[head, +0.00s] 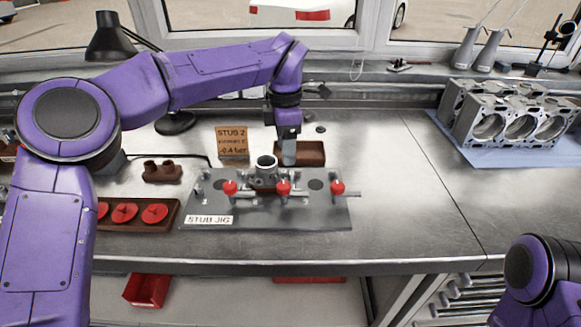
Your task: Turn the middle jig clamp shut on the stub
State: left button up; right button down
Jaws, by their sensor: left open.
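The stub jig is a grey plate (310,216) labelled STUB JIG on the bench. A grey metal stub (265,164) with a round open top stands at the middle of it. The middle jig clamp (283,187) has a red knob and sits at the stub's front right; its exact turn is too small to tell. My left gripper (289,158) points down behind and just above the middle clamp, at the stub's right, apart from the red knob. It is open, and I see nothing in it. My right arm shows at the lower right, but its gripper is out of view.
Red-knobbed clamps stand left (230,188) and right (338,187) on the jig. A brown tray (315,154) and a STUB 2 sign (232,142) are behind. A tray of red caps (171,224) lies left. Engine blocks (515,118) stand right; bench between is clear.

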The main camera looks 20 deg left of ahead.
pick_arm(q)
send_over(283, 185)
jog(key=s, duration=0.1)
notch_tip(283, 185, down, 6)
jog(key=shift+s+r+p, duration=0.15)
jog(key=shift+p, duration=0.15)
jog(key=f, duration=0.1)
jog(key=w+f, duration=0.2)
jog(key=f, duration=0.1)
jog(key=shift+s+r, duration=0.15)
jog(key=shift+s, duration=0.35)
jog(key=shift+w, duration=0.1)
jog(key=c, duration=1)
pick_arm(e)
jog(key=shift+s+r, duration=0.6)
jog(key=shift+s, duration=0.1)
